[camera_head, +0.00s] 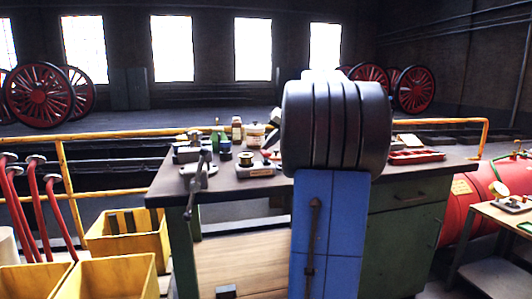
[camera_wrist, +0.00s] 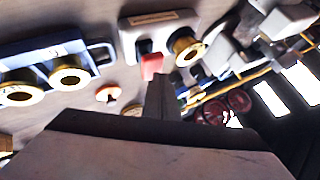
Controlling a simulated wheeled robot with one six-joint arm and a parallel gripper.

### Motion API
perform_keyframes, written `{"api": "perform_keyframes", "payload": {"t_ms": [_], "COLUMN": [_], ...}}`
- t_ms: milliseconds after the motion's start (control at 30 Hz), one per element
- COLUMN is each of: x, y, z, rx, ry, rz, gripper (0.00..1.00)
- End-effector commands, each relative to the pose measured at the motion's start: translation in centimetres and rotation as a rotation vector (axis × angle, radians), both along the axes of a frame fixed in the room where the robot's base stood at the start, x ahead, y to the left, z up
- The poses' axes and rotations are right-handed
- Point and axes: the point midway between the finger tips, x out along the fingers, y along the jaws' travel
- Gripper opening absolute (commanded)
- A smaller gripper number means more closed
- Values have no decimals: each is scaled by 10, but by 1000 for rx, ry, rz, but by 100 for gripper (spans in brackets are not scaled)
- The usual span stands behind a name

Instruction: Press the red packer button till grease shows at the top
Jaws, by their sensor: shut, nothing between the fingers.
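The packer is a pale block with a label (camera_wrist: 160,18), upper middle in the wrist view; it appears to be the small pale block (camera_head: 256,170) on the bench in the head view. Its red button (camera_wrist: 151,66) is on the side facing my gripper. A brass-ringed round part (camera_wrist: 186,47) is beside the button; I cannot make out grease there. My gripper (camera_wrist: 161,84) is shut and empty, its tips just by the red button. I cannot tell if they touch it. In the head view my arm hides the gripper.
The bench (camera_head: 412,184) carries a vise (camera_head: 197,170) at left, bottles and tins, and a red tray (camera_head: 416,156) at right. A blue holder with brass rings (camera_wrist: 52,66) is left of the packer in the wrist view. Yellow bins (camera_head: 128,239) stand left of the bench.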

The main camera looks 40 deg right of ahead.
Motion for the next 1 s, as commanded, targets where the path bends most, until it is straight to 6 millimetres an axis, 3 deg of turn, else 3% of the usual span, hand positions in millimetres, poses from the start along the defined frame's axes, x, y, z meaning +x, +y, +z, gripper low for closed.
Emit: {"api": "perform_keyframes", "payload": {"t_ms": [1000], "x": [0], "y": [0], "z": [-11], "rx": [2], "ry": [2], "rz": [0], "gripper": [0]}}
